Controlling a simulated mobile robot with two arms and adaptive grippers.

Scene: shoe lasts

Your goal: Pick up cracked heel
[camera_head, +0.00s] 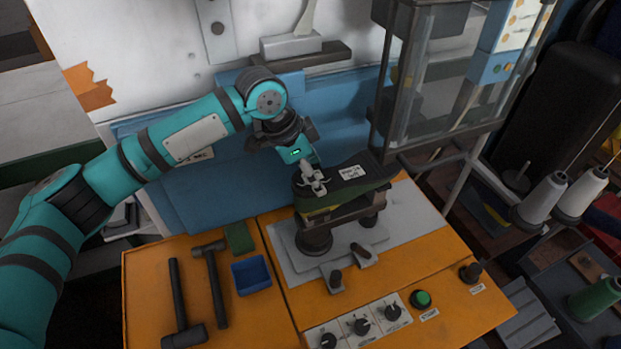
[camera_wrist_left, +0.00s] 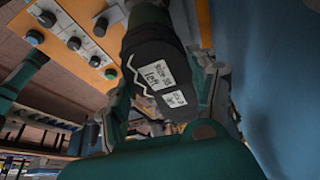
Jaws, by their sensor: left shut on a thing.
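The cracked heel (camera_wrist_left: 152,72) is the black end of a dark green shoe last, with two white labels and a white zigzag line in the left wrist view. I cannot tell whether the last touches the stand. My right gripper is not in view.
The orange worktop (camera_head: 240,325) holds two hammers (camera_head: 213,285), a blue tray (camera_head: 250,275) and a green block (camera_head: 239,238). Knobs (camera_head: 361,326) and a green button (camera_head: 420,299) line its front. A glass-sided cabinet (camera_head: 440,75) stands close behind on the right. Thread spools (camera_head: 545,197) stand at the right.

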